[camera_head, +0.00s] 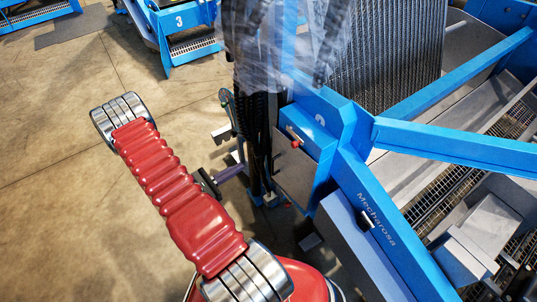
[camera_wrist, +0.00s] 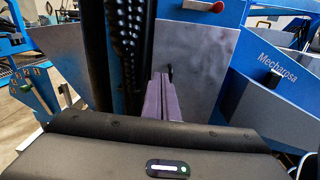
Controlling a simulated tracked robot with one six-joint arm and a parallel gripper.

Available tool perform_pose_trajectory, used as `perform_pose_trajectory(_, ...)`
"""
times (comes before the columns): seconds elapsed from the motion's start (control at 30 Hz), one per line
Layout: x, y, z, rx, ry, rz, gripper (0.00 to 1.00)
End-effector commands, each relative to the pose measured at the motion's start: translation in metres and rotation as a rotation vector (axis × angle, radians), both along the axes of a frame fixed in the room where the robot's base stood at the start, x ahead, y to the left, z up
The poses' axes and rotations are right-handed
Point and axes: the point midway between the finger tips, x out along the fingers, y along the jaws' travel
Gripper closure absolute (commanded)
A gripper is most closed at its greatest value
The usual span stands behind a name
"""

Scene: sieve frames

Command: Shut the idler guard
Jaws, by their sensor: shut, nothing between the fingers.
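A flat grey panel (camera_head: 294,178) with a small dark handle stands on the blue machine frame, below a red knob; I take it as the idler guard. In the wrist view the panel (camera_wrist: 198,75) faces me, beside a dark chain column. I cannot tell whether it is fully shut. My gripper (camera_head: 241,167) has purple fingers, closed together and empty, pointing at the machine near the panel's left edge. In the wrist view the fingertips (camera_wrist: 160,78) appear just below and left of the handle; contact cannot be told.
A dark chain column (camera_wrist: 125,45) rises beside the panel. Blue beams (camera_head: 460,145) and a sloping "Mecharosa" side plate (camera_head: 365,235) lie to the right. Another grey plate (camera_wrist: 62,55) stands at left in the wrist view. Open floor (camera_head: 60,215) lies left of my arm.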

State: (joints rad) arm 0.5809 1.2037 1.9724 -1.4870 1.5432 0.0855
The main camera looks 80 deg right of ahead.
Motion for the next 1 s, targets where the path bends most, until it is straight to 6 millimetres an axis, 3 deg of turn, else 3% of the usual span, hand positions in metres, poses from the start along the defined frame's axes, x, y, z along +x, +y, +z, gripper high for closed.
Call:
perform_pose_trajectory(0.1,-0.008,-0.003,-0.017,0.008,0.04,0.022,1.0)
perform_pose_trajectory(0.23,-0.011,-0.005,-0.024,0.011,0.055,0.036,1.0)
perform_pose_trajectory(0.67,-0.012,-0.006,-0.024,0.011,0.056,0.035,1.0)
perform_pose_trajectory(1.0,-0.03,-0.029,-0.024,0.011,0.055,0.032,1.0)
